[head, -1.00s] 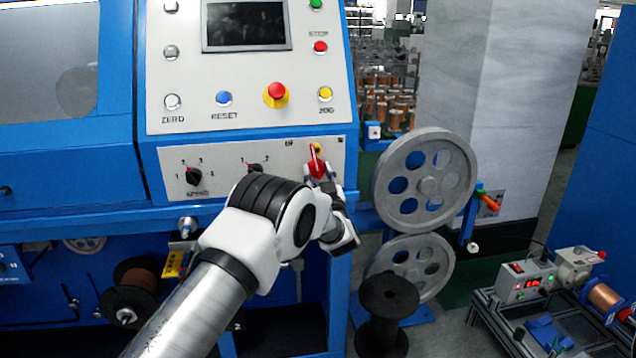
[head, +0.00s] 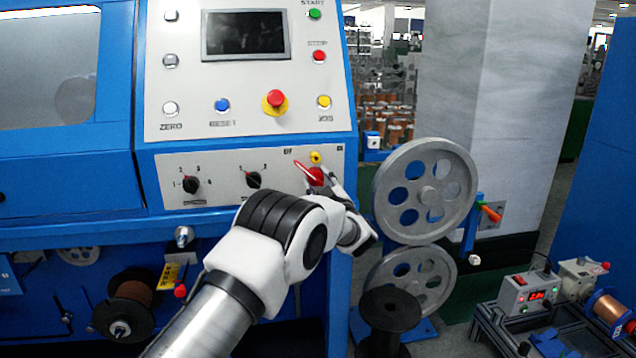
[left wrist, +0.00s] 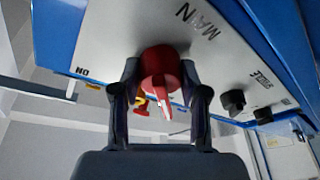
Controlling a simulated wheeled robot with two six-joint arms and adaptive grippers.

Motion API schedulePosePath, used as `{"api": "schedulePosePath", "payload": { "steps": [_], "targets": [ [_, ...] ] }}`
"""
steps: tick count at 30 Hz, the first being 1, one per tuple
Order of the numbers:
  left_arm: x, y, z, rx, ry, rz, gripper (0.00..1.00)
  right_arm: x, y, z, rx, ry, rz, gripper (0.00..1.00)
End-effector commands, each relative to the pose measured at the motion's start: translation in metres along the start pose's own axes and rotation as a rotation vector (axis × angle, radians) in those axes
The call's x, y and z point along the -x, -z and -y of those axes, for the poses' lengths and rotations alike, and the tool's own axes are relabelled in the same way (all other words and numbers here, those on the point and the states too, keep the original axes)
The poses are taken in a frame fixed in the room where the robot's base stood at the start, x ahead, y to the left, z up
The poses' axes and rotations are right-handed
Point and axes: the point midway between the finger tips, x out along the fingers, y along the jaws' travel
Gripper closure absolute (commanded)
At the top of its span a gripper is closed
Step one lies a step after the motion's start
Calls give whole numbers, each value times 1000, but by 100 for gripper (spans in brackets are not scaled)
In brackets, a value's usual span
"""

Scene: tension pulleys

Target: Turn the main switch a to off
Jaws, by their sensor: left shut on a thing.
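The main switch (head: 317,177) is a red rotary knob with a white-lined pointer on the machine's lower panel. In the head view its pointer tilts up and left, toward the small, partly legible "OF" label. In the left wrist view the red knob (left wrist: 160,68) sits below the word MAIN, and an "ON" label shows at the left. My left gripper (head: 324,184) is at the knob, its fingers on either side and shut on it; the fingers also show in the left wrist view (left wrist: 162,98). My arm and fingers hide part of the knob's underside. My right gripper is not in view.
A yellow part (head: 316,157) sits just above the switch. Black selector knobs (head: 254,180) are to its left. A red emergency button (head: 275,101) and other buttons are above. Grey pulley wheels (head: 425,190) stand close to the right of my gripper.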

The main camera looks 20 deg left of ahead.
Motion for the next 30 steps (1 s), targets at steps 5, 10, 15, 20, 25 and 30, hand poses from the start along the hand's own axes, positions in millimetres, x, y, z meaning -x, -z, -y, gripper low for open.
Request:
{"api": "schedulePosePath", "payload": {
  "steps": [5,10,15,20,25,30],
  "targets": [
    [1,-2,1,2,1,4,100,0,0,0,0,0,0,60],
    [1,-2,1,1,1,4,100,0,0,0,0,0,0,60],
    [0,-1,0,1,1,2,31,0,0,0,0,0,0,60],
    [0,0,0,1,1,1,31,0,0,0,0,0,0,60],
    [10,0,-1,-1,-1,1,31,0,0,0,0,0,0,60],
    [48,0,-2,-3,-4,3,31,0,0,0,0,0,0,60]
  ]
}}
